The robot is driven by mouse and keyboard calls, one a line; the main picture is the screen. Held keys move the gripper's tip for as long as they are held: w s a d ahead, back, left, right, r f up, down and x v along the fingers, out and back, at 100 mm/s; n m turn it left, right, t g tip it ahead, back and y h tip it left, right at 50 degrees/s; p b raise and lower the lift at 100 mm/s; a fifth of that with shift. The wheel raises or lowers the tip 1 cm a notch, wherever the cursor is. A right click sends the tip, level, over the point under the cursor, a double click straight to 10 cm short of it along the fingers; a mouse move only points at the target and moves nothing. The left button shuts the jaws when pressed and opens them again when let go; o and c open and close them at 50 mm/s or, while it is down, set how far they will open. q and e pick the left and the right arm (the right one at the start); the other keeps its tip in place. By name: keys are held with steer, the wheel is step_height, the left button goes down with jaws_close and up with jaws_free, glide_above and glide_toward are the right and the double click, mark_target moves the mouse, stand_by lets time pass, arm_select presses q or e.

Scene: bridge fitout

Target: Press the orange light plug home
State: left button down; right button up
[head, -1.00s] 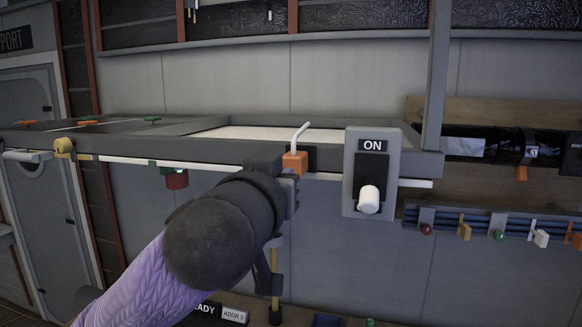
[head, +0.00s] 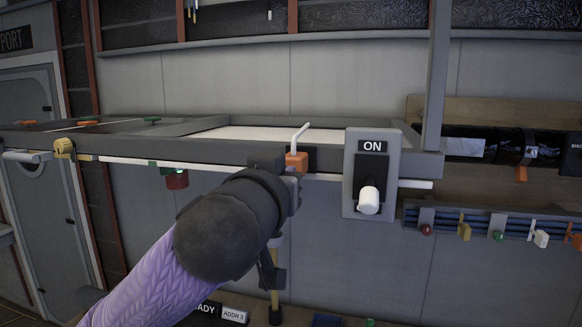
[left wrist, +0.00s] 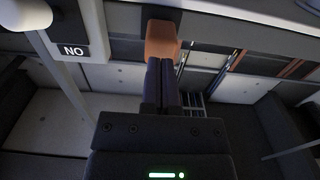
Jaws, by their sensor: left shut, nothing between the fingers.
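The orange light plug (head: 297,163) sits at the front rail of the overhead frame, with a white bent stem rising above it. In the left wrist view the orange plug (left wrist: 161,42) is straight beyond my fingertips, against a dark block. My left gripper (head: 292,182) is just below the plug, its lower part hidden by my own arm. In the left wrist view the left gripper's two fingers (left wrist: 162,66) are together with nothing between them. Their tips meet the plug's near face or stop very close to it; I cannot tell which. My right gripper does not show.
A grey switch box (head: 350,198) marked ON, with a white knob (head: 369,200), hangs close to the plug's right. A red lamp (head: 177,180) with a green top hangs under the rail on the left. Several coloured plugs line a blue rack (head: 480,219) at right.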

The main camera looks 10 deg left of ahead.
arm_select(q)
steer(key=shift+w, duration=0.8)
steer(key=s, duration=0.6)
steer(key=shift+s, duration=0.25)
stand_by(0.4)
steer(key=shift+a, duration=0.1)
